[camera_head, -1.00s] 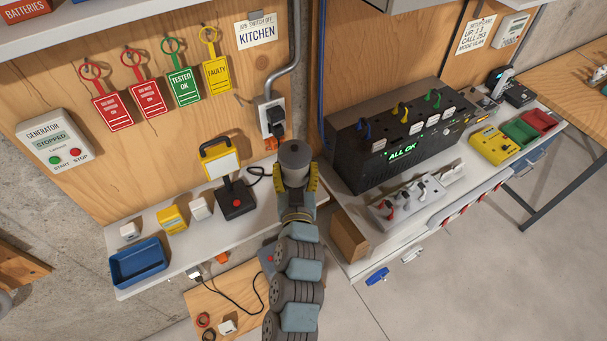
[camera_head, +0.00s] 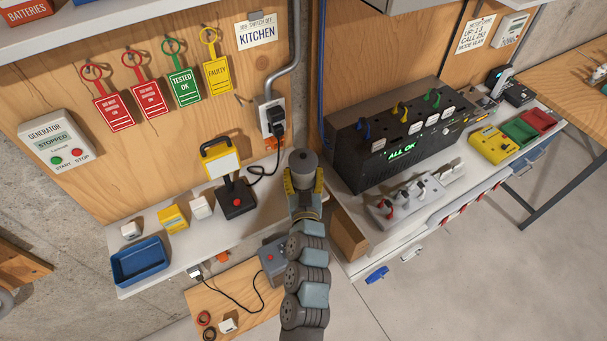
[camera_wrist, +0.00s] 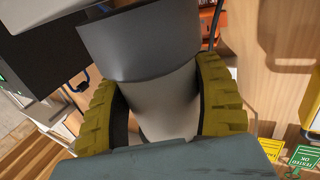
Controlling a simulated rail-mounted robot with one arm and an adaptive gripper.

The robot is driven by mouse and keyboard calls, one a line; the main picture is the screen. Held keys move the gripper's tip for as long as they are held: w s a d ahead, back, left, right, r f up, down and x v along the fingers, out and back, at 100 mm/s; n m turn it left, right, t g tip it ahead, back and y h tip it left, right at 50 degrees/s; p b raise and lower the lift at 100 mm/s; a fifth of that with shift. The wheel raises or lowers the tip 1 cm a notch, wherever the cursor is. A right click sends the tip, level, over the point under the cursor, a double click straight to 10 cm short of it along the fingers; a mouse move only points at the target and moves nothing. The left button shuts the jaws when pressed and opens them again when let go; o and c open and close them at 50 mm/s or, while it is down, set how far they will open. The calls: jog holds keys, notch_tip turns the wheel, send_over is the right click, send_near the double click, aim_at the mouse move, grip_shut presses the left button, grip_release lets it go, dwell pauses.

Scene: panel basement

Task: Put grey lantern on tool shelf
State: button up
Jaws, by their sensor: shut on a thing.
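The grey lantern (camera_head: 303,159), a cylinder with a dark grey band and a paler body, is held upright or nearly so between the yellow-padded fingers of my gripper (camera_head: 303,182). The wrist view shows both pads against the lantern's sides (camera_wrist: 150,48). The lantern appears in the head view in front of the gap between the low white wall shelf (camera_head: 192,246) and the right bench. I cannot tell whether it touches anything. No shelf is labelled as the tool shelf. The low shelf holds a work lamp (camera_head: 222,166) and a blue tray (camera_head: 139,262).
A black power unit (camera_head: 350,160) and a grey socket strip (camera_head: 408,197) stand on the right bench. A wooden block (camera_head: 348,238) is close right of my arm. A black cable (camera_head: 262,170) runs from the wall plug. An upper shelf (camera_head: 140,20) overhangs the tags.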

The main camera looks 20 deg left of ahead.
jog(key=shift+f, duration=0.2)
jog(key=shift+f, duration=0.2)
jog(key=o, duration=1.2)
jog(key=shift+o, duration=0.2)
jog(key=shift+d+r, duration=0.1)
jog(key=shift+r, duration=0.1)
